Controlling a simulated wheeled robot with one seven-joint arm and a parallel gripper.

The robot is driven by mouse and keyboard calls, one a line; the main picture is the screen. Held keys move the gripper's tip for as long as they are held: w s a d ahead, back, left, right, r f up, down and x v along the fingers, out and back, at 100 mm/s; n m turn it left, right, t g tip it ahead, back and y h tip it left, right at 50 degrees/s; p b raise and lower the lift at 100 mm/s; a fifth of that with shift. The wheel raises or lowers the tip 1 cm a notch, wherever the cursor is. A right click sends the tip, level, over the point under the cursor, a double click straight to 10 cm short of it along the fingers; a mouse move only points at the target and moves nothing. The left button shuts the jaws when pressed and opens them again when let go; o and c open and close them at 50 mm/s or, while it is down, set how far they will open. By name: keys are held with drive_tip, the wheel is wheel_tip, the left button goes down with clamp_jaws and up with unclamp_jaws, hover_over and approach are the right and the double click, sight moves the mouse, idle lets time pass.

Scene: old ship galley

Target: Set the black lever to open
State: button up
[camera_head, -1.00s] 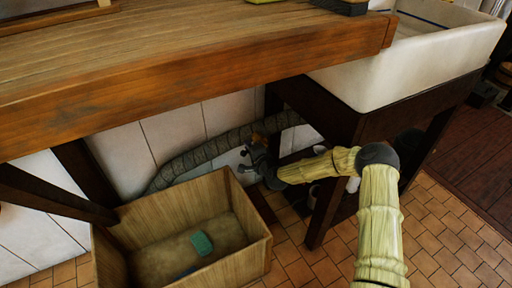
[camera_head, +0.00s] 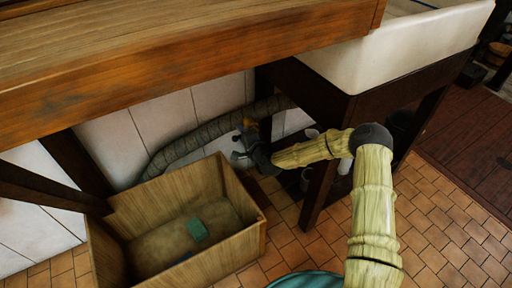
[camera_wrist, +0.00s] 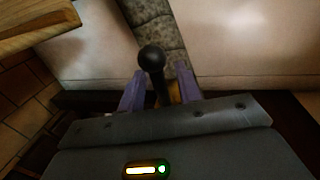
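The black lever (camera_wrist: 152,58) has a round ball knob and shows in the middle of the wrist view. Its stem rises between the two purple fingers of my gripper (camera_wrist: 161,88). The fingers stand apart on either side of the stem, with a small gap seeming to show on each side. A yellow-orange part shows low behind the stem. In the head view my gripper (camera_head: 244,144) is under the counter, in front of the grey hose. The lever cannot be made out clearly there, and its setting cannot be read.
A ribbed grey hose (camera_head: 198,139) runs along the white wall. An open wooden crate (camera_head: 240,236) with a teal sponge (camera_head: 197,229) inside stands left of my arm. A wooden counter (camera_head: 180,65) overhangs. A white sink (camera_head: 405,52) on dark legs is at right.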

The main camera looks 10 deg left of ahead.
drive_tip(key=p+v, duration=0.4)
drive_tip(key=v, duration=1.2)
drive_tip(key=shift+s, duration=0.1)
